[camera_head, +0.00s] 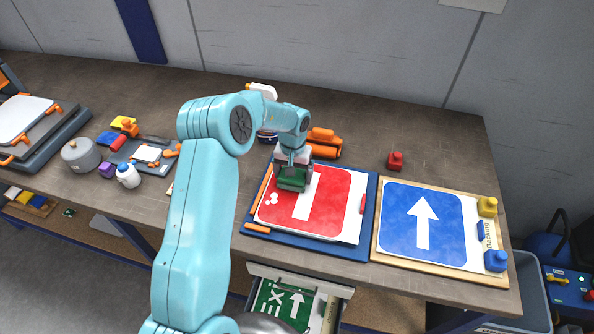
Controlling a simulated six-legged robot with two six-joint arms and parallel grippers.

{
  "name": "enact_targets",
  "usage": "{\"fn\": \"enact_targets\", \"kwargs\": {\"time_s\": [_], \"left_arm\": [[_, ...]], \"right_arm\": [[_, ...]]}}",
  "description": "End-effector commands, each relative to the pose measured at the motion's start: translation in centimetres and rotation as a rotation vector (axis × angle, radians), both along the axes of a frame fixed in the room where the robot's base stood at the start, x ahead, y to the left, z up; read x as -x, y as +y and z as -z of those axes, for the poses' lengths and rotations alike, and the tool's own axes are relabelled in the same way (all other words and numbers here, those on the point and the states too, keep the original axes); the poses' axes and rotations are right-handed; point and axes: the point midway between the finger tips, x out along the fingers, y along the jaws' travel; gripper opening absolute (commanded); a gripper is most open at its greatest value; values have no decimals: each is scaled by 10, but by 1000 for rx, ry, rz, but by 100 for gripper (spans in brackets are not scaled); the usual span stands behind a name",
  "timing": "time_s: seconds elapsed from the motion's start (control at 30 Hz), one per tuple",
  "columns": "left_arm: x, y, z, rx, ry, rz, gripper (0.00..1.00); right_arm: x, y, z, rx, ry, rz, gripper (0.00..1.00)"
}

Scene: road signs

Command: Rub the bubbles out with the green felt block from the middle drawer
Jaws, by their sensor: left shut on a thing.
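My left gripper (292,165) comes in from the left and is shut on the green felt block (291,181). The block is at the upper left part of the red sign (325,198), which has a white arrow or bar and lies on a dark blue board. I cannot tell whether the block touches the sign's face. Small whitish bubbles (271,199) show on the red sign's left side, just left of and below the block. An open drawer (337,291) below the table front holds a green exit sign with a white arrow. My right gripper is not in view.
A blue arrow sign (398,219) lies on a wooden board to the right, with yellow and blue blocks at its edge. A red block (395,161) and an orange tool (325,141) stand behind. A grey pot (81,155) and small tools are at left.

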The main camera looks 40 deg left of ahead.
Motion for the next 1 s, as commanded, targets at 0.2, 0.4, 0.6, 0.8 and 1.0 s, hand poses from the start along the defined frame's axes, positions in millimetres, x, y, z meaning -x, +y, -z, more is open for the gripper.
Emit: {"fn": "enact_targets", "kwargs": {"time_s": [0.2,0.4,0.6,0.8,1.0], "left_arm": [[16,6,2,0,4,0,65],[28,9,3,2,6,0,65],[36,12,3,2,7,0,65],[52,17,2,2,8,2,65],[57,18,1,1,6,2,65]], "right_arm": [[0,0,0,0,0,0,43],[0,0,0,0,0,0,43],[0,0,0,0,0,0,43],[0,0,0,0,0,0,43],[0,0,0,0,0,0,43]]}}
